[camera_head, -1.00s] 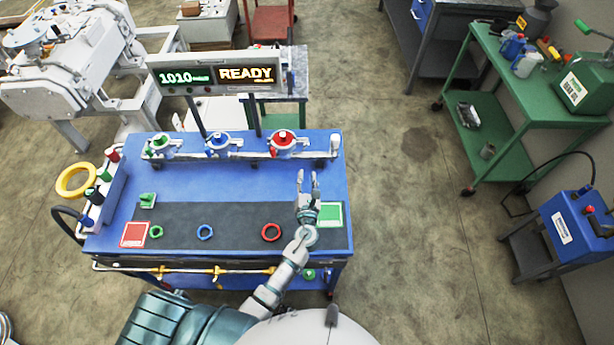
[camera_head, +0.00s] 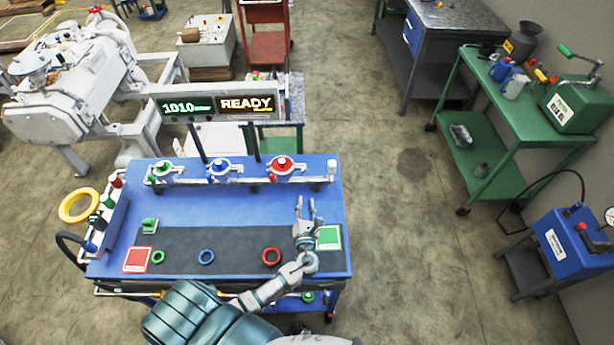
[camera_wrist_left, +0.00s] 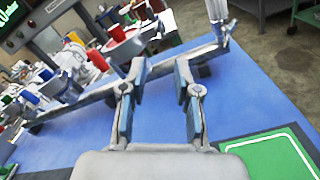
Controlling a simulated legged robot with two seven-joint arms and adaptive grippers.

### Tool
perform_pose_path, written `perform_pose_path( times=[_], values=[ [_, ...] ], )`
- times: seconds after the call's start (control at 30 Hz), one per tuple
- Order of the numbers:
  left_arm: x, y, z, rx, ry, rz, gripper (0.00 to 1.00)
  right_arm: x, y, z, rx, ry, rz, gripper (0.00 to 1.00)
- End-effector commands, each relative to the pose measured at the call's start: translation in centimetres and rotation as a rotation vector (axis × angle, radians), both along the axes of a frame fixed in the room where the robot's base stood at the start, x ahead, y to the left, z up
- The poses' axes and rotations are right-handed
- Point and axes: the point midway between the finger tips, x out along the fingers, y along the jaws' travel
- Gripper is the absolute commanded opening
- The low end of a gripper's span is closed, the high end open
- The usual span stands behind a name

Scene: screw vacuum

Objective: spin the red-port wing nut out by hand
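The red port (camera_head: 281,168) is the rightmost of three clamped ports on the rail at the back of the blue bench. Its red top also shows at upper left in the left wrist view (camera_wrist_left: 98,60). Its wing nut is too small to tell apart clearly. My left gripper (camera_head: 305,205) is above the bench's right part, in front of and slightly right of the red port. In the left wrist view the gripper's two fingers (camera_wrist_left: 160,85) are apart with nothing between them, short of the rail. My right gripper is in neither view.
Blue (camera_head: 219,169) and green (camera_head: 162,171) ports stand left on the rail. A red ring (camera_head: 271,257), a blue ring (camera_head: 207,257) and a green ring (camera_head: 158,257) lie on the dark mat. A green square (camera_head: 328,237) is beside the gripper. The display (camera_head: 218,105) reads READY.

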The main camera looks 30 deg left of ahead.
Motion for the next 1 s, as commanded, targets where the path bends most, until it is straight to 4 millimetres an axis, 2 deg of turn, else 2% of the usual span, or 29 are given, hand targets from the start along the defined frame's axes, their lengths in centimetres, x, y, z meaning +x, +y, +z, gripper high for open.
perform_pose_path(
  times=[0.1,0.3,0.5,0.7,0.93,0.97,1.0],
  values=[
    [2.6,1.6,0.2,0.002,-0.002,0.001,0.31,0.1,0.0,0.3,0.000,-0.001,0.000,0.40],
    [6.5,4.0,0.1,0.002,-0.001,0.001,0.31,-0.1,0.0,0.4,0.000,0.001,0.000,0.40],
    [9.1,5.6,0.1,0.002,-0.001,0.000,0.31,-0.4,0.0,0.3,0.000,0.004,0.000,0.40],
    [10.0,6.2,0.0,-0.001,-0.001,0.000,0.31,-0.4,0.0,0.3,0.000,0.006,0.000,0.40],
    [10.1,6.2,0.0,-0.001,-0.001,0.000,0.31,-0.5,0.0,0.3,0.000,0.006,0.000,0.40],
    [10.1,6.2,0.0,-0.001,-0.001,0.000,0.26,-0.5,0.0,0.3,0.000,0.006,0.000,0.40],
    [10.1,6.2,0.0,-0.001,-0.001,0.000,0.16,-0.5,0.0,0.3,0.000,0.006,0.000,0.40]
  ],
)
